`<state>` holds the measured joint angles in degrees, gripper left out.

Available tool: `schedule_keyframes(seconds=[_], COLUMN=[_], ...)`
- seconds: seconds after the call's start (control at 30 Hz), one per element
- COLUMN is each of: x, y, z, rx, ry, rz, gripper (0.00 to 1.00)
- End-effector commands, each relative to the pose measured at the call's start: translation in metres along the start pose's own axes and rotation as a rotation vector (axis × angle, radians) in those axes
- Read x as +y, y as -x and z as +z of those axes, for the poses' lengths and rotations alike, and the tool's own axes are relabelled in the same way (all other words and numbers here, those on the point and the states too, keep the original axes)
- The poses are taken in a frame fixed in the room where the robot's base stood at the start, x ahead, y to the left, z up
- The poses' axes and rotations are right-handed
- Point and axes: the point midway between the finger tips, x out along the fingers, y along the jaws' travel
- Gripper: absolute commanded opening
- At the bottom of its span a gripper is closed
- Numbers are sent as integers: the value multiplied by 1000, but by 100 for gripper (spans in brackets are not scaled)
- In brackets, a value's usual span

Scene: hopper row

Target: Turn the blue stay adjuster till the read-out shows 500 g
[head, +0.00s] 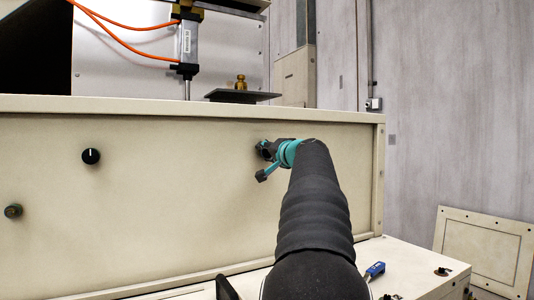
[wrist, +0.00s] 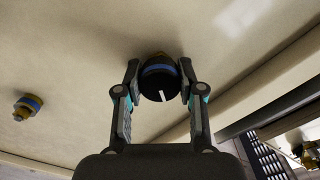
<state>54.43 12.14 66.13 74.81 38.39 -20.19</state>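In the wrist view a black knob (wrist: 159,84) with a blue ring and a white mark sits on the cream panel. The mark points down in the picture. My gripper (wrist: 160,76) has one finger on each side of this knob, very close to it. I cannot tell whether the fingers touch it or leave a thin gap. In the head view my gripper (head: 266,161) is at the right part of the panel (head: 180,220), and the knob is hidden behind it. No read-out shows in either view.
Another black knob (head: 91,156) with a white mark and a small dark knob (head: 13,210) are on the panel's left. A brass weight (head: 240,82) stands on a dark plate (head: 228,96) behind the panel. A blue object (head: 374,271) lies on the ledge at lower right.

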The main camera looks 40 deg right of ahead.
Motion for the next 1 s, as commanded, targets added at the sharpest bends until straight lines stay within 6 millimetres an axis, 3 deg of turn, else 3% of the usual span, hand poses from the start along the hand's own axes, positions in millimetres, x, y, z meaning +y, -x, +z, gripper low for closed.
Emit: schedule_keyframes(seconds=[0.4,0.73,0.77,0.8,0.83,1.0], x=[0,0,0,0,0,0], y=[0,0,0,0,0,0], z=[0,0,0,0,0,0], rx=[0,0,0,0,0,0], ry=[-176,-190,-190,-190,-190,-189], rz=[0,0,0,0,0,0], gripper=[3,3,45,55,63,64])
